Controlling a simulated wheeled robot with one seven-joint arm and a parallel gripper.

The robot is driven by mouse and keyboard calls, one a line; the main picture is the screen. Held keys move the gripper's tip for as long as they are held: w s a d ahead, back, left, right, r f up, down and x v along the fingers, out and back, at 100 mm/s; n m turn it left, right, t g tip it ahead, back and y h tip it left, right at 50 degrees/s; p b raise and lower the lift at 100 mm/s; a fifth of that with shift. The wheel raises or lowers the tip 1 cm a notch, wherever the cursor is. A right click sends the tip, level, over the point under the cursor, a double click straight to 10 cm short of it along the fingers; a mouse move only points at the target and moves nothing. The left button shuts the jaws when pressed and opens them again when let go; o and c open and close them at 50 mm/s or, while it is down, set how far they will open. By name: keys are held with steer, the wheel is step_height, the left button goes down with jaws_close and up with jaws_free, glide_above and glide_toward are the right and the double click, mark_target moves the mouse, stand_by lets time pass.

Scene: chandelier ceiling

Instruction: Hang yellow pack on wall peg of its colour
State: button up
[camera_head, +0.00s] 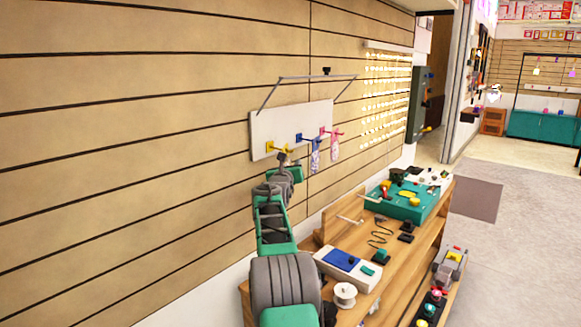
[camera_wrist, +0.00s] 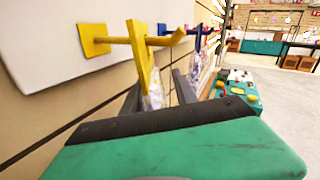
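The yellow pack has a yellow header (camera_wrist: 143,62) and a pale, clear-looking bag (camera_wrist: 153,96) below it. It hangs upright at the yellow peg (camera_wrist: 103,40), which sticks out from the white board and has an upturned tip. The header crosses the peg's rod; I cannot tell for certain that the rod runs through its hole. My gripper (camera_wrist: 159,78) is just below the peg with its fingers apart, one on each side of the bag. A gap shows beside the right finger. In the head view the yellow peg (camera_head: 277,147) is just above my gripper (camera_head: 284,158), and the pack is hard to make out.
The white board (camera_head: 290,122) also carries a blue peg (camera_head: 304,138) and a pink peg (camera_head: 328,132), each with a pack hanging. Below right, a wooden bench (camera_head: 395,262) holds a green case (camera_head: 402,205), a blue-and-white box (camera_head: 347,264) and a spool (camera_head: 344,294).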

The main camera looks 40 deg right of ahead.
steer(key=shift+o, duration=1.1)
